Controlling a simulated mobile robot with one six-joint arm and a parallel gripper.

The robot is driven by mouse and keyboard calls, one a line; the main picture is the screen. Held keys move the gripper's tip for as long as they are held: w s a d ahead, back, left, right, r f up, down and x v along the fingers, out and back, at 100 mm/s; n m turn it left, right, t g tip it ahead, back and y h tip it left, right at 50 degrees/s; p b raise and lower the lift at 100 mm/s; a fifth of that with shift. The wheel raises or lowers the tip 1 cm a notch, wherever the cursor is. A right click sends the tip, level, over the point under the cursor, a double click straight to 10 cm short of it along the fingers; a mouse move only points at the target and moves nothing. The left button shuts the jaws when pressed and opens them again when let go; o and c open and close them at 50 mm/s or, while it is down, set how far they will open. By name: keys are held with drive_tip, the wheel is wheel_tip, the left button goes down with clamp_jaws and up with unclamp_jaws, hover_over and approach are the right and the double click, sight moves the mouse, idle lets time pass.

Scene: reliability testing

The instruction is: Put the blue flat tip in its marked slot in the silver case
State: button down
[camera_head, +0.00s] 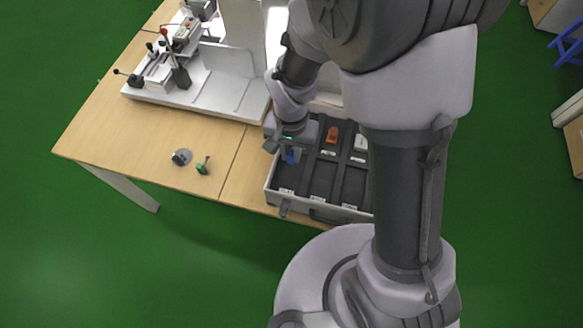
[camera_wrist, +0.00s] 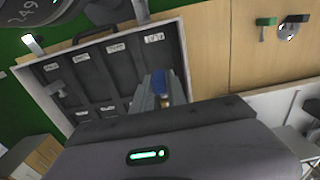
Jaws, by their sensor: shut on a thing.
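The blue flat tip (camera_head: 291,155) is in my gripper (camera_head: 284,148) over the left side of the open silver case (camera_head: 269,186). In the wrist view the blue tip (camera_wrist: 158,82) shows between the fingers of my gripper (camera_wrist: 160,90), which is shut on it. The case (camera_wrist: 181,50) has a dark insert with several slots marked by white labels. The tip is above or at a slot in the left column; I cannot tell whether it touches the insert. My arm hides the right part of the case in the head view.
An orange piece (camera_head: 332,135) and a whitish piece (camera_head: 360,143) lie in other slots. A green part (camera_head: 203,166) and a grey round part (camera_head: 181,157) stand on the wooden table (camera_head: 120,130) left of the case. A white fixture (camera_head: 205,85) stands behind; the table between is clear.

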wheel_tip(320, 180, down, 9)
drive_tip(key=b, duration=0.3)
drive_tip(key=shift+f, duration=0.1)
drive_tip(key=c, duration=1.3)
unclamp_jaws()
drive_tip(key=shift+c, duration=0.2)
wheel_tip(320, 180, up, 13)
drive_tip(key=p, duration=0.4)
drive_tip(key=shift+f+p, duration=0.2)
drive_tip(key=shift+p, duration=0.15)
wheel_tip(320, 180, up, 7)
drive_tip(key=d+t, duration=0.1)
drive_tip(key=d, duration=0.1)
wheel_tip(320, 180, up, 10)
drive_tip(key=t+y, duration=0.1)
drive_tip(key=t, duration=0.2)
hover_over(291, 152)
drive_tip(key=s+d, duration=0.5)
drive_tip(key=d, duration=0.1)
drive_tip(key=s+r+t+y, duration=0.1)
drive_tip(key=s+r, duration=0.4)
drive_tip(key=s, duration=0.1)
drive_tip(key=shift+d+r+t, duration=0.2)
drive_tip(key=shift+d+t, duration=0.15)
drive_tip(key=shift+t, duration=0.05)
